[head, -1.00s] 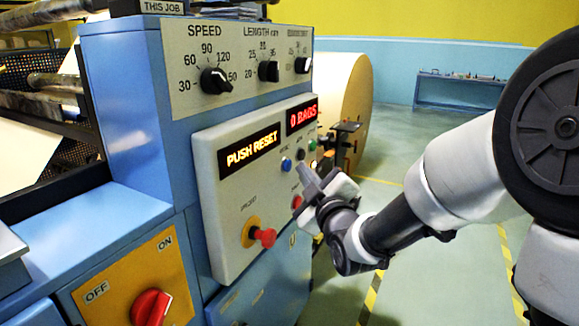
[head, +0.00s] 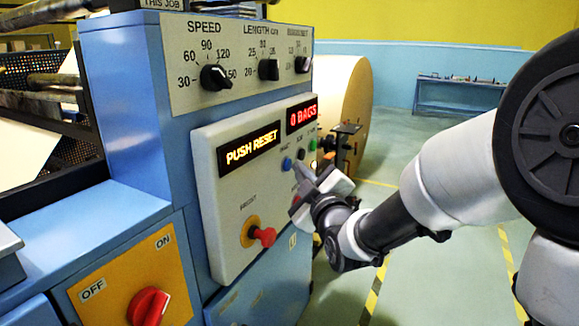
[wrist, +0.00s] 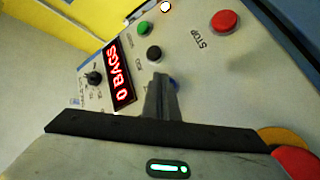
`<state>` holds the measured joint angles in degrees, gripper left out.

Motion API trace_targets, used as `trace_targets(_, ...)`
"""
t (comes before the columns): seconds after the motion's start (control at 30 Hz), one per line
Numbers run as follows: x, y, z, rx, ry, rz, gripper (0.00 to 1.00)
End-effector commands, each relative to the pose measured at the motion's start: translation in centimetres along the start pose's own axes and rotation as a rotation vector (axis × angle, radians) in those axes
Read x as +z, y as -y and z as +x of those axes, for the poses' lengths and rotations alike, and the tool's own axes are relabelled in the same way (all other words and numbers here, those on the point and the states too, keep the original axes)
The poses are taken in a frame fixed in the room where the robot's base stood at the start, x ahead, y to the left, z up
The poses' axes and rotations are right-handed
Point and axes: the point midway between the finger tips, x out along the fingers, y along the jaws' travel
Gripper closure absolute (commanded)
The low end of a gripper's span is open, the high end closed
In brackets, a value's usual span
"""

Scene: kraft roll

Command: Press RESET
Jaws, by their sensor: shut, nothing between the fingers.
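The control panel (head: 222,205) has a lit display (head: 250,156) reading PUSH RESET. A blue button (head: 287,163) sits below the displays; its label is too small to read. My gripper (head: 301,168) is shut and empty, its tips in front of the panel just right of and below the blue button. In the wrist view the shut fingers (wrist: 160,80) point at the panel and partly hide the blue button (wrist: 174,84). I cannot tell whether they touch the panel. A black button (wrist: 153,53) and a green button (wrist: 144,28) are close by.
A red STOP button (wrist: 224,21) is near the fingers. A red emergency knob (head: 264,236) on a yellow base sticks out lower on the panel. A red ON/OFF switch (head: 148,305) is at lower left. A large paper roll (head: 345,100) stands behind; open floor lies right.

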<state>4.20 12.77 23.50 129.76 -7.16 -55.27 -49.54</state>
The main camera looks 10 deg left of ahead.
Motion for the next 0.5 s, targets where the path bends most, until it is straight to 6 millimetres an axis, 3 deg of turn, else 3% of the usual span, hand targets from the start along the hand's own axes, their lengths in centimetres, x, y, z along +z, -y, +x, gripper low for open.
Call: trace_targets(0.5, -0.34, 0.36, 0.45, 0.001, -0.001, 0.0, 1.0)
